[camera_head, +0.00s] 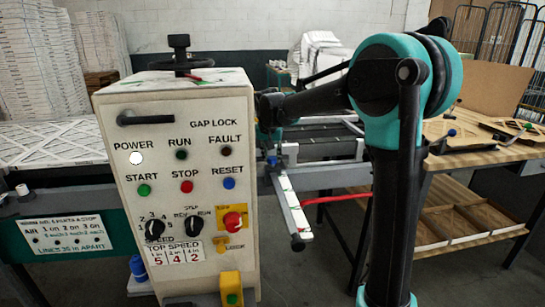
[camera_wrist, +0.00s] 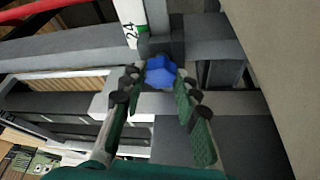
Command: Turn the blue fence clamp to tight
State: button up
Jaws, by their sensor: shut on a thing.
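The blue fence clamp (camera_wrist: 160,72) is a lobed knob on a grey bar in the wrist view, beside a white scale strip (camera_wrist: 131,22) marked 24. My gripper (camera_wrist: 160,80) has a finger on each side of the knob and is shut on it. Its fingertips cover the knob's sides. In the head view a small blue knob (camera_head: 272,160) shows just right of the control box, at the end of my arm. The fingers themselves are mostly hidden there. I cannot tell from these frames how tight the clamp is.
The cream control box (camera_head: 205,125) stands close on the left of my arm. A white-and-grey rail (camera_head: 292,205) slants below the clamp, with a red hose (camera_head: 335,199) near it. A wooden bench (camera_head: 475,150) stands at the right.

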jog(key=shift+a+m+h, duration=0.1)
jog(key=shift+m+h, duration=0.3)
jog(key=shift+m, duration=0.6)
jog(key=o, duration=0.9)
jog(key=shift+c, duration=0.2)
